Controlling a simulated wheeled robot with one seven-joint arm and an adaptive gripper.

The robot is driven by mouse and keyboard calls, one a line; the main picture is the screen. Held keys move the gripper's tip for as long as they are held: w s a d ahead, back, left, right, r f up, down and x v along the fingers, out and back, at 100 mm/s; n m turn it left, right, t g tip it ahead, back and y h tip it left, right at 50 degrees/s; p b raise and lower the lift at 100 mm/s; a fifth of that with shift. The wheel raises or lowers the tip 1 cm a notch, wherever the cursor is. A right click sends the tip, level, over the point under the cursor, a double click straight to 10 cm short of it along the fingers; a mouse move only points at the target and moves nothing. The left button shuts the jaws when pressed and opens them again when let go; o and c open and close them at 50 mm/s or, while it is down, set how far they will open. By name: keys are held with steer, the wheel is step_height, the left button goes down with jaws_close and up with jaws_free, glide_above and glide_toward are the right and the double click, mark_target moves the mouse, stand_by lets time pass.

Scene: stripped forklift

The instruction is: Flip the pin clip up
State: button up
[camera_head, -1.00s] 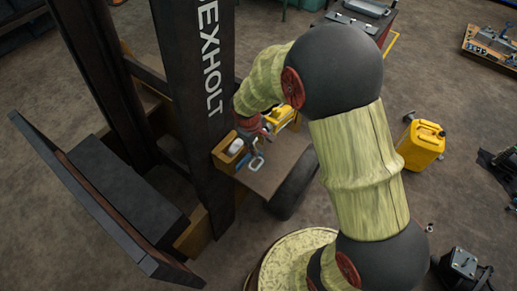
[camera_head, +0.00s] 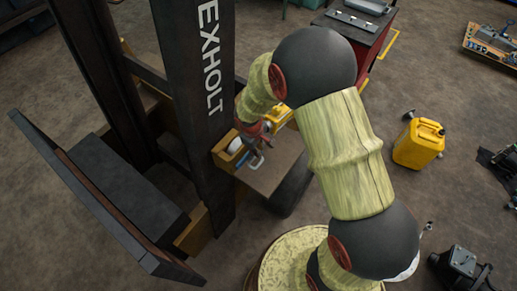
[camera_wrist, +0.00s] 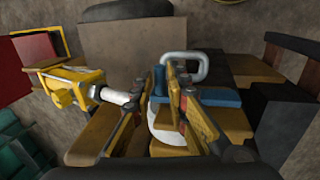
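A pale grey loop (camera_wrist: 186,54), which looks like the pin clip, sticks out beyond a blue part (camera_wrist: 222,97) in the wrist view. The loop also shows in the head view (camera_head: 256,162), beside the forklift mast. My gripper (camera_wrist: 159,78) is close over the blue part, its two fingers apart with a narrow gap. Part of the blue shows between the fingertips. The loop lies just past the right fingertip; whether they touch cannot be told. A white rounded thing (camera_wrist: 165,128) lies below, between the fingers.
The dark forklift mast (camera_head: 190,60) stands close left of my gripper. A flat brownish plate (camera_wrist: 130,45) lies beyond the loop. A yellow part (camera_wrist: 65,80) with a white cylinder (camera_wrist: 113,96) is left of my fingers. A yellow jerrycan (camera_head: 419,144) stands on the floor.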

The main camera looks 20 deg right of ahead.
jaws_close()
